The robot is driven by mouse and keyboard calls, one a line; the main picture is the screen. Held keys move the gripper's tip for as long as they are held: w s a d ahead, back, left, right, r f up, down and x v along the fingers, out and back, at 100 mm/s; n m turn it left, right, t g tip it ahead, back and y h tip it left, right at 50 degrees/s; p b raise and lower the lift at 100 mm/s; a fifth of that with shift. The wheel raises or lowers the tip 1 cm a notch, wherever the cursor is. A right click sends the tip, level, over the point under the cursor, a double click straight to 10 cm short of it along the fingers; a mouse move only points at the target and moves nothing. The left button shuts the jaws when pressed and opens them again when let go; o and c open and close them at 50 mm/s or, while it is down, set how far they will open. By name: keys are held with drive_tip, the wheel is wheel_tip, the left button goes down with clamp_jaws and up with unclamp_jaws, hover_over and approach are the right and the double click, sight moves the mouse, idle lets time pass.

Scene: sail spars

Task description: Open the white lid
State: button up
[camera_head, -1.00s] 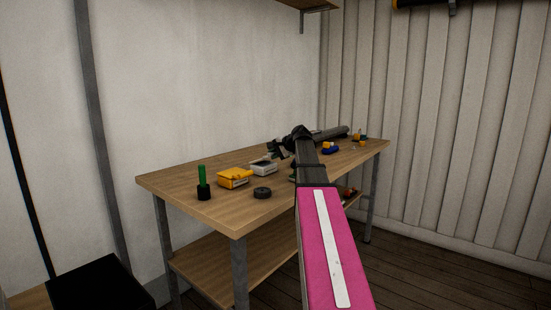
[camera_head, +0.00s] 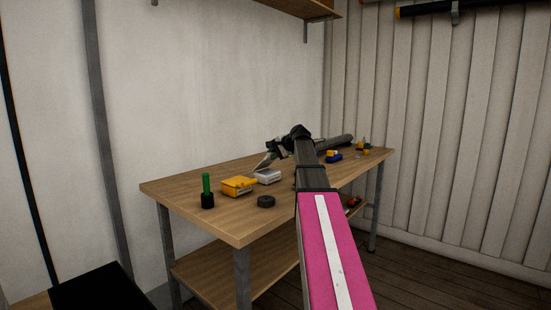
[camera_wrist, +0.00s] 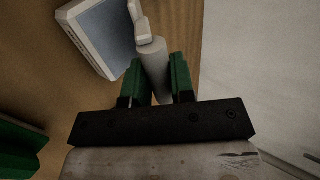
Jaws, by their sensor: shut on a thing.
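The white box (camera_head: 268,177) sits on the workbench, and its white lid (camera_head: 263,161) stands tilted up beside it in the head view. My gripper (camera_head: 275,149) is above the box. In the wrist view, my gripper's green fingers (camera_wrist: 158,75) are shut on a pale grey-white piece (camera_wrist: 155,60), which seems to be part of the lid seen nearly edge-on. The box (camera_wrist: 98,35) shows at upper left there, with a white rim around a blue-grey area. My arm hides part of the bench behind it.
On the workbench (camera_head: 215,222) are a yellow box (camera_head: 239,187), a dark round puck (camera_head: 266,202) and a green-handled tool in a black base (camera_head: 207,190). Small blue and yellow items (camera_head: 333,157) lie at the right. The wall stands close behind the bench.

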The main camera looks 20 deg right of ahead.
drive_tip(key=shift+w+a+r, duration=0.35)
drive_tip(key=shift+w+r, duration=0.1)
drive_tip(key=shift+w, duration=0.1)
drive_tip(key=shift+w+a+r, duration=0.3)
drive_tip(key=shift+w+r, duration=0.15)
drive_tip(key=shift+w, duration=0.05)
